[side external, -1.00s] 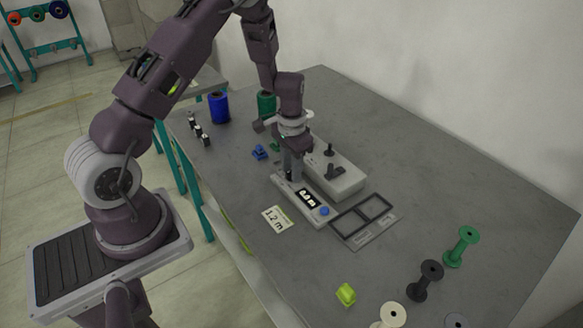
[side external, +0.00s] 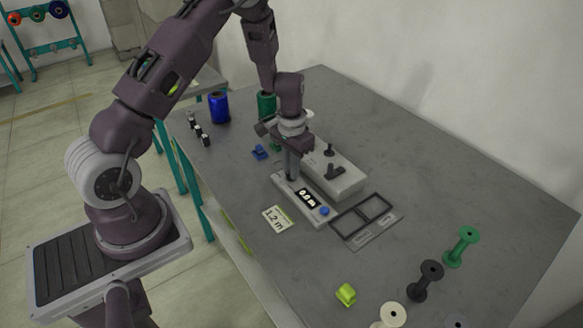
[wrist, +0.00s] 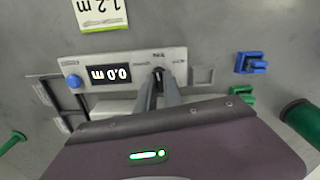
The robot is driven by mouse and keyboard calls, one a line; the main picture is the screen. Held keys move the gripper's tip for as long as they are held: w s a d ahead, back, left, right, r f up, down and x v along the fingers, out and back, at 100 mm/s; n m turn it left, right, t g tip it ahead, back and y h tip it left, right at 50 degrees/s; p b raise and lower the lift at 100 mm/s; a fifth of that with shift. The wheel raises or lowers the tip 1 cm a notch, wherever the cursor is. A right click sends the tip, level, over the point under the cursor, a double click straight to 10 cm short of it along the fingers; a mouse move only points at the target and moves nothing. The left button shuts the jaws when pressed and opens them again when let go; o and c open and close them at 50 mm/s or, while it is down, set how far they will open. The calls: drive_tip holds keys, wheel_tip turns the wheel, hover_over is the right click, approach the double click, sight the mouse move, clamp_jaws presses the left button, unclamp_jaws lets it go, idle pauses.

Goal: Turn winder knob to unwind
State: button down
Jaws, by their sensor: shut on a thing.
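The winder's light control panel (side external: 318,207) lies on the grey table. In the wrist view its display (wrist: 110,74) appears upside down and seems to read 0.0 m. A blue button (side external: 324,210) sits at one end of the panel. My gripper (side external: 292,178) points down at the other end. In the wrist view, its fingers are closed around the small dark winder knob (wrist: 158,71), which is mostly hidden between them. The grey winder box (side external: 345,184) stands behind the panel, with a dark post and lever on top. A card (side external: 277,219) reading 1.2 m lies in front.
A dark two-bay frame (side external: 364,218) lies right of the panel. Green (side external: 462,246), black (side external: 426,280) and cream spools stand at the right. Blue (wrist: 251,62) and green (wrist: 241,94) clips lie near the knob end. Table space at the far right is clear.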

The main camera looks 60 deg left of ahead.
drive_tip(key=n, duration=0.4)
drive_tip(key=shift+n, duration=1.5)
drive_tip(key=c, duration=1.5)
unclamp_jaws()
drive_tip(key=shift+r, duration=0.1)
